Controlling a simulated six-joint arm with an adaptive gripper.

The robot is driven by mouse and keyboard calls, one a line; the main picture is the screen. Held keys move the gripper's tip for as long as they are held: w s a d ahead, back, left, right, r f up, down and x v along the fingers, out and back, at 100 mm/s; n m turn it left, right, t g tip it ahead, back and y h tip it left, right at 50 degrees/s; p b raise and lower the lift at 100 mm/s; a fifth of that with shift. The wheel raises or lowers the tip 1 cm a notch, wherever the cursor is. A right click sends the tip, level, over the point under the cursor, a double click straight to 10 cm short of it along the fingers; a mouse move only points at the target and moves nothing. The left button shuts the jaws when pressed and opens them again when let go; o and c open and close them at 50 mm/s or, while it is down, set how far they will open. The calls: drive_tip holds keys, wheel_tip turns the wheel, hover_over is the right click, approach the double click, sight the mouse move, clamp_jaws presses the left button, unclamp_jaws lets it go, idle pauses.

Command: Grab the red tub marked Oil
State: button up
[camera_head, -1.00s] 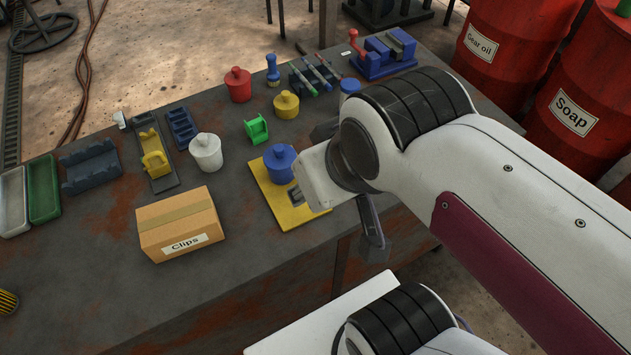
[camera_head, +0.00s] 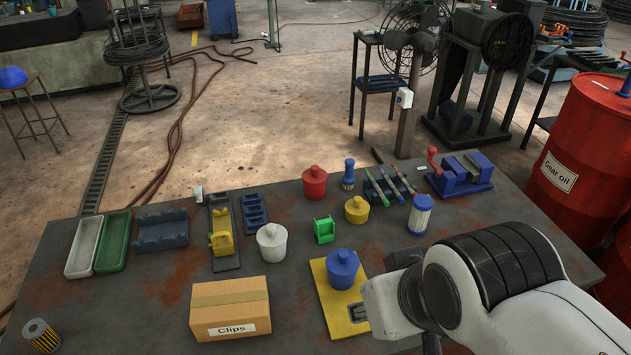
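A small red lidded tub (camera_head: 314,182) stands upright near the back edge of the bench, left of a blue-topped stamp-like piece. I can read no label on it from here. My gripper (camera_head: 414,300) is at the right front of the bench, well to the right of and nearer than the red tub. It is mostly hidden behind my own wrist, with only dark parts showing, so I cannot tell how its fingers stand. The red tub is clear of it and untouched.
Near the red tub are a yellow tub (camera_head: 357,209), a green spool holder (camera_head: 324,230), a white tub (camera_head: 272,241) and a rack of tools (camera_head: 385,188). A blue tub (camera_head: 342,268) sits on a yellow board (camera_head: 331,303). A Clips box (camera_head: 231,308) stands in front.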

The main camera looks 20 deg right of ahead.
drive_tip(key=shift+o, duration=0.5)
drive_tip(key=shift+w, duration=0.1)
drive_tip(key=w+d+t+h, duration=0.15)
drive_tip(key=w+d, duration=0.25)
drive_tip(key=w, duration=1.1)
drive_tip(key=w+d+t, duration=0.3)
drive_tip(key=w+d, duration=0.1)
drive_tip(key=w, duration=1.2)
drive_tip(key=w+f+n+t, duration=0.15)
drive_tip(key=w+f, duration=0.35)
drive_tip(key=w, duration=0.5)
drive_tip(key=t+y, duration=0.2)
drive_tip(key=y, duration=0.2)
approach(315, 167)
drive_tip(key=w, duration=0.2)
drive_tip(key=shift+w+a+f+n, duration=0.15)
drive_tip(key=shift+a+f+n, duration=0.1)
drive_tip(key=shift+f, duration=0.05)
drive_tip(key=shift+x, duration=1.25)
